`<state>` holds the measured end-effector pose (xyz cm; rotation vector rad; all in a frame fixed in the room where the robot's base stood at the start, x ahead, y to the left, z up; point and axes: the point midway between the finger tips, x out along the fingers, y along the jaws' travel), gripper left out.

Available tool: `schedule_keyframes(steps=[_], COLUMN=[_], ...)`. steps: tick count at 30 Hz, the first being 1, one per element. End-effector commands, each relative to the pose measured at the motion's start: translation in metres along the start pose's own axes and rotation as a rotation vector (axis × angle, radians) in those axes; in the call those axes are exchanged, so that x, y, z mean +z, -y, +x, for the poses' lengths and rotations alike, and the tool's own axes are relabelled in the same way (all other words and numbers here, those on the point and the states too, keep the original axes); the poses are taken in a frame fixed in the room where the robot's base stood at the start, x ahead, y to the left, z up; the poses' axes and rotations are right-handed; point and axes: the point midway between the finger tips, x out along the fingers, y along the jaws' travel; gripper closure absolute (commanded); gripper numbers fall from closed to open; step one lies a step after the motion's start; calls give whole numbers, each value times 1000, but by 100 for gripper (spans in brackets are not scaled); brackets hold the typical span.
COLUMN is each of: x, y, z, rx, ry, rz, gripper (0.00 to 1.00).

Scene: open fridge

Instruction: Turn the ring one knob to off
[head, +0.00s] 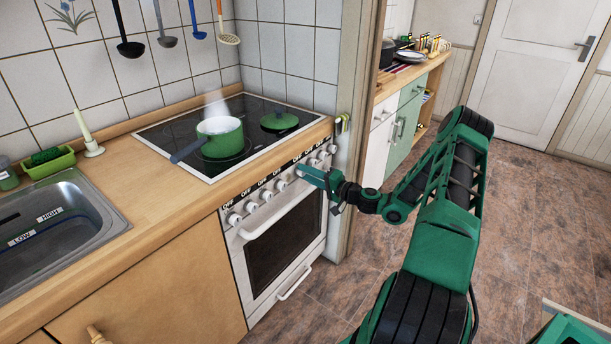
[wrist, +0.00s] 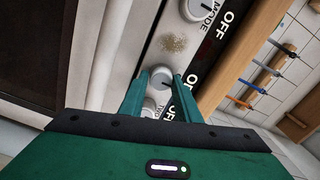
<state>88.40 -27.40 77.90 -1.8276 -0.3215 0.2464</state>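The stove's front panel carries a row of white knobs with OFF labels above them. I cannot tell from the labels which one is ring one. In the head view my gripper (head: 306,173) is at the middle-right of the row, covering part of it. In the wrist view my gripper (wrist: 161,76) has its two green fingers apart, one on each side of a white knob (wrist: 163,79). Contact with the knob is unclear. Another knob (wrist: 157,103) shows lower, between the fingers, partly hidden. A knob marked MODE (wrist: 193,10) is above.
A green pot (head: 220,137) with pale vapour above it stands on the black hob (head: 183,133). A green lidded item (head: 279,121) is at the back right. The oven handle (head: 280,212) runs below the knobs. A door-frame post (head: 352,110) stands close right; open floor lies beyond.

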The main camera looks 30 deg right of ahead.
Motion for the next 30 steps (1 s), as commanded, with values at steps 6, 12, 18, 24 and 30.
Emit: schedule_keyframes(steps=[6,12,18,24,30], x=[1,0,-1,-1,0], y=[-2,-1,-1,-2,-2], z=[0,-3,-27,-65,-94], rx=[3,1,3,3,4], ry=[1,-1,-3,-3,-1], rz=[2,2,4,4,3], gripper=[54,54,54,54,54])
